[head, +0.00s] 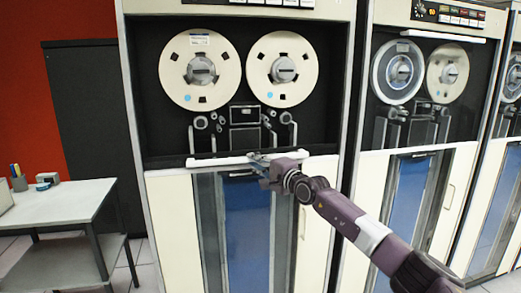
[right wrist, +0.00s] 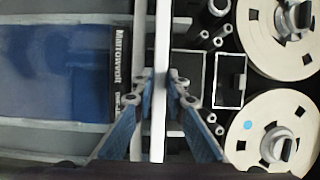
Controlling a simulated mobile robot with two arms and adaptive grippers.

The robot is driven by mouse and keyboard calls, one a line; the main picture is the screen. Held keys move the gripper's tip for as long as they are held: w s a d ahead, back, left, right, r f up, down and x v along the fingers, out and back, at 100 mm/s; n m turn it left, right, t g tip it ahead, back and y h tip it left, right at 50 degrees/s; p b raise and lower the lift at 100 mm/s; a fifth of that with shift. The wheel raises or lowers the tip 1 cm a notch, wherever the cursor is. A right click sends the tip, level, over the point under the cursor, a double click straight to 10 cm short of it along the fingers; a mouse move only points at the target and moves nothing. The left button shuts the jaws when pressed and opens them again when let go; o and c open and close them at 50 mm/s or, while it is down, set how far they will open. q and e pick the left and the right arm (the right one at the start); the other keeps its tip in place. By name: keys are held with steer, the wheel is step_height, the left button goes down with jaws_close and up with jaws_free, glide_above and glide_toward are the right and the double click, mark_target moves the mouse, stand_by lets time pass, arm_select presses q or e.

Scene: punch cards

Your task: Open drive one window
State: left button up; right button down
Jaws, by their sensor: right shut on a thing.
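Drive one is the tall cabinet (head: 154,209) in the middle of the head view, with two cream tape reels (head: 201,69) behind its window area. A white window bar (head: 212,160) runs across the bottom edge of this area. My right gripper (head: 258,160) is at the middle of the bar. In the right wrist view the bar (right wrist: 162,40) runs upright between the fingertips of my right gripper (right wrist: 161,88), which is shut on it. The glass itself is hard to make out. My left gripper is not in view.
A second tape drive (head: 375,180) stands close on the right, its white bar (head: 443,35) at the top. A white side table (head: 62,203) with small items is at the left. A dark cabinet (head: 88,110) stands behind the table.

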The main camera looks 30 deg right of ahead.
steer(key=shift+f, duration=0.45)
steer(key=c, duration=1.9)
jaws_free()
steer(key=shift+c, duration=0.2)
steer(key=shift+s, duration=0.1)
steer(key=s+d, duration=0.1)
steer(key=s, duration=1)
steer(key=shift+s+d, duration=0.3)
steer(key=shift+d, duration=0.1)
